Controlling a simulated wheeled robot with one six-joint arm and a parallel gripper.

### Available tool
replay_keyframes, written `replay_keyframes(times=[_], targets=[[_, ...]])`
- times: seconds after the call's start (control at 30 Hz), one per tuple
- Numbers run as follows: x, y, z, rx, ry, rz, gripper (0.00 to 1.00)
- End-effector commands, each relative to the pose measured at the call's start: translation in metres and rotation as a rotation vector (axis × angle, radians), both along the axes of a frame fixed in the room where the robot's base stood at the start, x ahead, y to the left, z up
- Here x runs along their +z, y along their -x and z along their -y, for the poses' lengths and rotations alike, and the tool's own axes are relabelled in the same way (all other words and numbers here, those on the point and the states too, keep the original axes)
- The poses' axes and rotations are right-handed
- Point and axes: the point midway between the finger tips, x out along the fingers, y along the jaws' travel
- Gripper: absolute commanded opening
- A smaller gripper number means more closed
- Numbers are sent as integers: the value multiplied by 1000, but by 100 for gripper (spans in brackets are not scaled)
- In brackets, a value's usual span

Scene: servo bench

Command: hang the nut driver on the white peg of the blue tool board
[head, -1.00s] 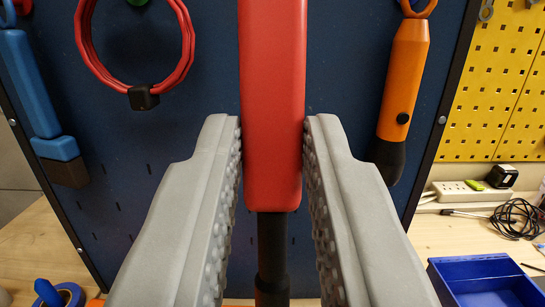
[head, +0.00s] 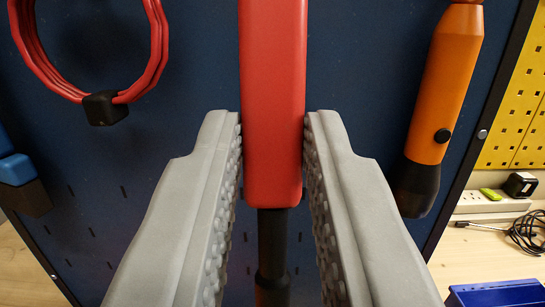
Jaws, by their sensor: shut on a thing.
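My gripper (head: 272,125) is shut on the nut driver (head: 273,60). Its flat red handle stands upright between the two grey fingers, and its dark shaft hangs down between them. The top of the handle runs out of the picture, so its upper end is hidden. The blue tool board (head: 205,75) fills the background behind the tool. The white peg is not visible in this view. I cannot tell how far the nut driver is from the board.
A red cable loop (head: 155,45) hangs left of the tool, and an orange torch (head: 447,80) hangs to the right. A blue-handled tool (head: 17,170) is at the left edge. A blue bin (head: 500,295) and black cable (head: 528,232) lie on the bench at right.

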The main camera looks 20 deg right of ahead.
Motion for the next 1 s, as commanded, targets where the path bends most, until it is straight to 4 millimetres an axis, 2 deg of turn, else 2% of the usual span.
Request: replay_keyframes(times=[0.6,1.0], targets=[[-3,-29,8,0,0,-1,0],[-8,-36,10,0,0,0,0]])
